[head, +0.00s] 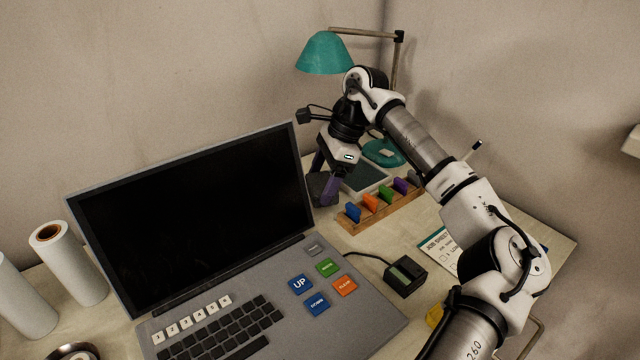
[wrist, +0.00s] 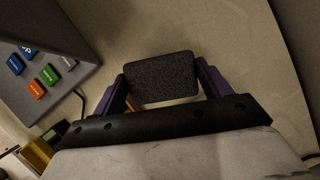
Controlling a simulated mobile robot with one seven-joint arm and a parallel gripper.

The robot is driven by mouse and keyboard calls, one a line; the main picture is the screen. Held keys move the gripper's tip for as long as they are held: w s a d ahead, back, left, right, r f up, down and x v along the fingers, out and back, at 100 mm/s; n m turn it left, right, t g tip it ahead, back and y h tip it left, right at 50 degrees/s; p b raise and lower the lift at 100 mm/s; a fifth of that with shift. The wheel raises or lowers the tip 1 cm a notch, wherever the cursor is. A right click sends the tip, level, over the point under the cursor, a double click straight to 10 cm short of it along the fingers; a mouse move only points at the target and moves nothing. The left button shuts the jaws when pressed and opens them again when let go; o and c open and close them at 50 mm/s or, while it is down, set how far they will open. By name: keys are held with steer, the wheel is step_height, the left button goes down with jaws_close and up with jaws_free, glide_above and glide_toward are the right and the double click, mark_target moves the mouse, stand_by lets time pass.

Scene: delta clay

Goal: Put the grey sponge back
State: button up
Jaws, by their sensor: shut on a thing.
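The grey sponge (wrist: 162,77) is a dark, speckled block with rounded corners. My gripper (wrist: 163,80) is shut on it, with one purple finger at each short side. In the head view my gripper (head: 329,188) is behind the right edge of the laptop screen, left of the shallow tray. The sponge shows there as a dark grey patch (head: 316,184) between the fingers, partly hidden by them. I cannot tell from these views whether the sponge touches the table. The shallow tray (head: 388,183) has a pale rim and a grey-green inside, partly hidden by my arm.
A wooden rack (head: 372,216) with several coloured pieces stands right of my gripper. A teal lamp (head: 325,53) stands behind. The large laptop (head: 200,215) fills the left. A black box (head: 406,277) with a cable and a job sheet (head: 440,248) lie nearer.

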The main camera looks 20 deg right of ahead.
steer(key=shift+w+f, duration=0.1)
steer(key=shift+f, duration=0.7)
steer(key=shift+w+a+f, duration=0.15)
steer(key=shift+w, duration=0.15)
steer(key=shift+f, duration=0.2)
steer(key=o, duration=1)
